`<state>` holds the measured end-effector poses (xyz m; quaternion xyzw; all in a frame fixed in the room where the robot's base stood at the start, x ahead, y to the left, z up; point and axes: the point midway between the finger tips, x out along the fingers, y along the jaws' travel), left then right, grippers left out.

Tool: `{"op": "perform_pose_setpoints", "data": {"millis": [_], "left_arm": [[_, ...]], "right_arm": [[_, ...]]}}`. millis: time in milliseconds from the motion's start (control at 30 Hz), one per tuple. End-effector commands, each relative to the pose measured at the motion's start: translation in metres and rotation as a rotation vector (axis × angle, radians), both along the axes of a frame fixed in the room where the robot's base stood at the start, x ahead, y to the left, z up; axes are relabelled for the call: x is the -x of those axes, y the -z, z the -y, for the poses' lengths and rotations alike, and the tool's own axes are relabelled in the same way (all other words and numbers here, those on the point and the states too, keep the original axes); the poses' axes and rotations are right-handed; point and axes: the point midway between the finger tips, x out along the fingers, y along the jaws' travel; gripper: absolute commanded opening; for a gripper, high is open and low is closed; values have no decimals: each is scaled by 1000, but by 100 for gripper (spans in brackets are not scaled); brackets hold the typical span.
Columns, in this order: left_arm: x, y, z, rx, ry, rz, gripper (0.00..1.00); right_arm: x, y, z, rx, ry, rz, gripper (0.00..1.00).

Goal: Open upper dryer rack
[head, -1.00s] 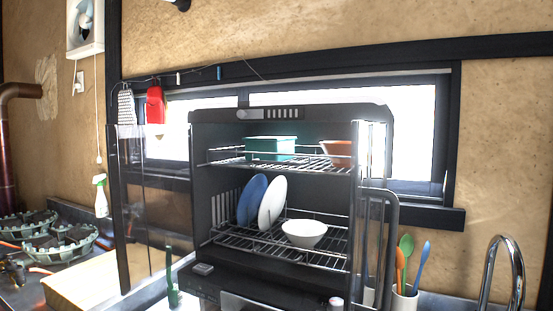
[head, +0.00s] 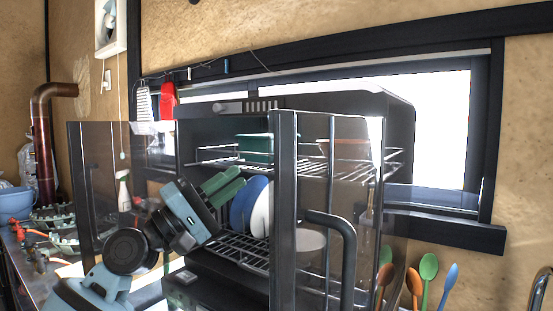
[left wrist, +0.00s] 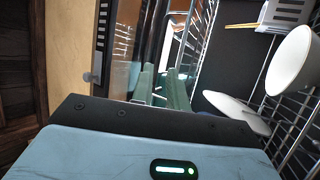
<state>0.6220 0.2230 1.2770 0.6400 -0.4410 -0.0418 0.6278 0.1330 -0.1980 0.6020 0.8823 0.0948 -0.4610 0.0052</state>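The dryer (head: 340,103) is a dark cabinet with its front open. Its upper rack (head: 220,154) is silver wire and holds a green container (head: 254,147) and a brown bowl (head: 350,149), partly behind a clear door panel. My left gripper (head: 231,185) has green fingers and is at the dryer's front, below the upper rack and beside the upright plates. It looks open and empty, with a narrow gap between the fingers. In the left wrist view the fingers (left wrist: 162,88) point along the wire racks, touching nothing I can make out. My right gripper is not in view.
The left clear door (head: 88,190) stands open. The right door, with a dark curved handle (head: 345,250), stands open across part of the dryer's front. The lower rack (head: 243,248) holds a blue plate (head: 240,208), a white plate (head: 260,212) and a bowl (head: 311,243).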

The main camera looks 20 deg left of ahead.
Motion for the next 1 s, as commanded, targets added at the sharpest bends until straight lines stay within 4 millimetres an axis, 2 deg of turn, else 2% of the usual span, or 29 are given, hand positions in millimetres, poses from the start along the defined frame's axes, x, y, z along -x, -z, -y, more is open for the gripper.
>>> {"op": "perform_pose_setpoints", "data": {"millis": [267,633,1000], "left_arm": [[-3,-5,4,2,1,2,16],[-34,-33,36,2,2,3,16],[-47,-39,48,-1,-1,1,16]], "right_arm": [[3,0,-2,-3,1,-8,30],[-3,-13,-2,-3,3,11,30],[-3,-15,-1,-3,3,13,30]]}}
